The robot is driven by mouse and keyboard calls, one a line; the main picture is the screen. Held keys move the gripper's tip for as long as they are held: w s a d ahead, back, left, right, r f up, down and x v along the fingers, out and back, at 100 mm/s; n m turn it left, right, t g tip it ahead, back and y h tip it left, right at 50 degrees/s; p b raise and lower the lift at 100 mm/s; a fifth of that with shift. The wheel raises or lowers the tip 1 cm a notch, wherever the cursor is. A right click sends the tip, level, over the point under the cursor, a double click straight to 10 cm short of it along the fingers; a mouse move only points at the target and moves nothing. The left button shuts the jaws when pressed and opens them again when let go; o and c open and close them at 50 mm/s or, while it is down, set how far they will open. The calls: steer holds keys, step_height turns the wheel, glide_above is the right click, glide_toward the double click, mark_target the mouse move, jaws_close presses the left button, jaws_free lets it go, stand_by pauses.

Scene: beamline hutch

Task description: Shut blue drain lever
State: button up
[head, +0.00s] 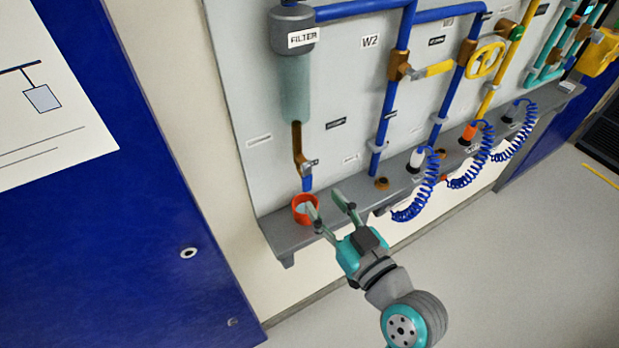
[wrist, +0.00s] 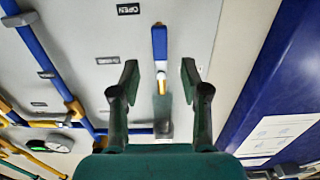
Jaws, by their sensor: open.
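The blue drain lever (head: 308,184) hangs below the brown drain pipe (head: 298,145) under the grey filter (head: 292,40) on the wall panel. In the wrist view the lever (wrist: 159,42) is a straight blue bar in line with the pipe, beyond the fingertips. My gripper (head: 327,204) is open and empty, below and to the right of the lever in the head view, with its left finger overlapping the orange-red cup (head: 298,214). In the wrist view my gripper (wrist: 160,78) has its fingers on either side of the lever's line; contact does not show.
A grey shelf (head: 345,195) runs along the panel's foot, with blue coiled hoses (head: 425,190) to the right. A vertical blue pipe (head: 390,110) stands right of the filter. A blue door-like panel (head: 120,200) is at left. The floor at lower right is clear.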

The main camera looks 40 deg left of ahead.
mark_target(308, 183)
steer(key=x, duration=0.7)
steer(key=shift+w+a, duration=0.1)
steer(key=shift+a, duration=0.05)
jaws_close()
